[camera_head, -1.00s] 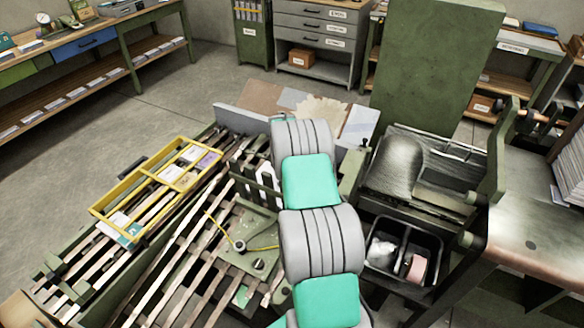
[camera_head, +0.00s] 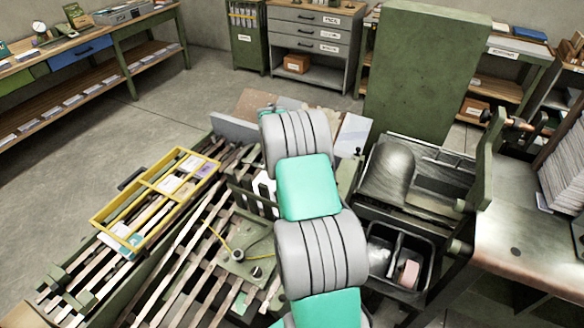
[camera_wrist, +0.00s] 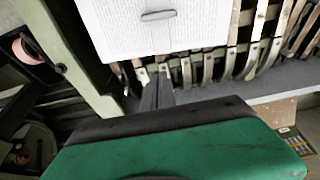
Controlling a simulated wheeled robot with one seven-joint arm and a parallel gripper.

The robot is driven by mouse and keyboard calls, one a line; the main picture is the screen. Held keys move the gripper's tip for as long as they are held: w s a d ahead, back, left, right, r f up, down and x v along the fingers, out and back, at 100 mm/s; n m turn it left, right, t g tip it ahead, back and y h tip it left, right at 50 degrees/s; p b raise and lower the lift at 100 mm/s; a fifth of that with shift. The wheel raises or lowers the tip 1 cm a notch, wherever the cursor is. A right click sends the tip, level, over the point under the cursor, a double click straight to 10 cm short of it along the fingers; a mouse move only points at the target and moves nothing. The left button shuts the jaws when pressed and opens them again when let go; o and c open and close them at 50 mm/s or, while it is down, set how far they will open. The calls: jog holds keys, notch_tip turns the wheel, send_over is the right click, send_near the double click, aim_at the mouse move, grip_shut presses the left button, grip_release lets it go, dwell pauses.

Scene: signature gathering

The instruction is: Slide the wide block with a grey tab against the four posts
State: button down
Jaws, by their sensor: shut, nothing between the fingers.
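In the wrist view the wide block (camera_wrist: 115,28) is a white stack of printed sheets at the top, with a grey oval tab (camera_wrist: 158,15) on it. My gripper (camera_wrist: 157,90) is shut and empty, its dark fingers just below the block's lower edge; I cannot tell whether they touch it. Several curved metal uprights stand along that edge and to its right; I cannot tell which are the four posts. In the head view, dark upright posts (camera_head: 254,200) stand left of my arm, with white showing between them. My arm hides my gripper there.
A yellow divided tray (camera_head: 181,151) lies on slats at the left. A black bin (camera_head: 430,262) with a pink roll sits right of my arm. A tall green panel (camera_head: 425,75) stands behind. A worktable (camera_head: 520,225) is at the right. Open floor lies at upper left.

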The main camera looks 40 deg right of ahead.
jog(key=c, duration=2.2)
grip_release()
jog(key=c, duration=2)
grip_release()
jog(key=shift+a+r, duration=0.15)
jog(key=shift+r, duration=0.05)
jog(key=shift+o, duration=1.4)
jog(key=a+r+n, duration=0.1)
jog(key=a+r, duration=0.4)
jog(key=shift+r+n+t, duration=0.25)
jog(key=shift+n+t, duration=0.05)
jog(key=shift+o, duration=1.4)
jog(key=s+a+r+n+y, duration=0.1)
jog(key=s+a+r+n, duration=0.2)
jog(key=a+r, duration=0.5)
jog(key=shift+s+a+r+t, duration=0.3)
jog(key=shift+s+a+t, duration=0.15)
jog(key=shift+a, duration=0.75)
jog(key=s+a+r+n+y, duration=0.1)
jog(key=s+a+n, duration=0.3)
jog(key=s+a, duration=0.4)
jog(key=s+a+r+n+y, duration=0.1)
jog(key=s+a+r+n, duration=0.2)
jog(key=s+a, duration=0.6)
jog(key=shift+s+r+n+t, duration=0.4)
jog(key=shift+s+n, duration=0.3)
jog(key=shift+s, duration=0.5)
jog(key=shift+f, duration=0.1)
